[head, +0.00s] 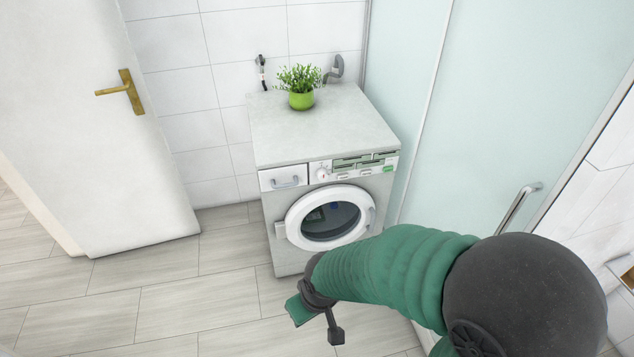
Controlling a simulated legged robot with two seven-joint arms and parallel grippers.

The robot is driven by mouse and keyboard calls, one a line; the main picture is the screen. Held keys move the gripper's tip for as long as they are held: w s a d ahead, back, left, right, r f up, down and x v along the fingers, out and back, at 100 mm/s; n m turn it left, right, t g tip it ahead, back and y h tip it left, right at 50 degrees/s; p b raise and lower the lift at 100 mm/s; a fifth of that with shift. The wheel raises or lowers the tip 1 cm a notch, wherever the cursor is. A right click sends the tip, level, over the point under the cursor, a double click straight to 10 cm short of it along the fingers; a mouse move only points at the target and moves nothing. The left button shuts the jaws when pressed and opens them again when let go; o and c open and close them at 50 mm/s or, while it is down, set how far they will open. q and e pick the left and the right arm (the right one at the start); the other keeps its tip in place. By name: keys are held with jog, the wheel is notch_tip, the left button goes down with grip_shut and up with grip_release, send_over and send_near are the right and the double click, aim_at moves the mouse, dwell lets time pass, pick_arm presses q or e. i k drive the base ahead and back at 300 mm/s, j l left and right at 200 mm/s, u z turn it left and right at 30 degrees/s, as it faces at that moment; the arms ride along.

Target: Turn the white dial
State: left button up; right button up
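The white dial (322,174) is a small round knob on the front control panel of the washing machine (271,232). It sits between the detergent drawer and the green-grey display area. My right gripper (317,320), at the end of the green arm from the right, hangs low in front of the machine. It is below and apart from the dial, touching nothing that I can see. One dark finger shows, but the spacing of the fingers is unclear. My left gripper is out of view.
A green potted plant (302,100) stands on the machine's top. The round machine door (291,217) is shut. A white door (105,130) with a brass handle is at left. A frosted glass panel (500,110) with a handle is close at right. The floor at left is clear.

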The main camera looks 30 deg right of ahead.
aim_at(322, 173)
jog(key=u, duration=1.7)
jog(key=k+l+u, duration=0.1)
jog(key=k+u, duration=0.55)
jog(key=i, duration=0.1)
